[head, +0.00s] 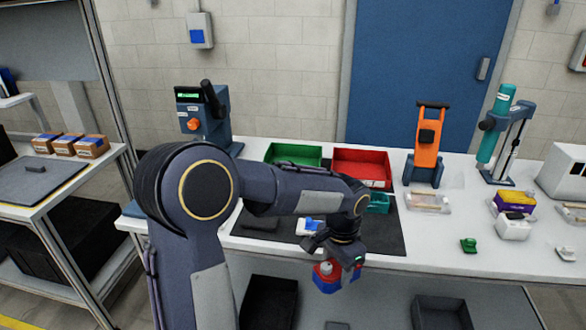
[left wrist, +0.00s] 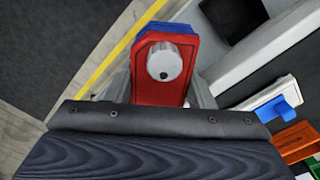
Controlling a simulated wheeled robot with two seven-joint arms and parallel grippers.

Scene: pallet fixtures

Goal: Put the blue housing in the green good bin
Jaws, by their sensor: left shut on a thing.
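My left gripper (head: 342,262) is shut on a blue and red part, which I take to be the blue housing (head: 329,287). It hangs just in front of the table's front edge, tilted. In the left wrist view the part (left wrist: 162,75) shows a red face with a silver round knob and blue along its top edge. The green good bin (head: 295,153) stands at the back of the table, behind my left arm, and looks empty from here. My right gripper is not in view.
A red bin (head: 361,166) stands right of the green bin. A white and blue part (head: 309,226) lies on the dark mat (head: 384,240), near a teal container (head: 379,203). A blue machine (head: 206,122) stands left; an orange device (head: 427,150) stands right.

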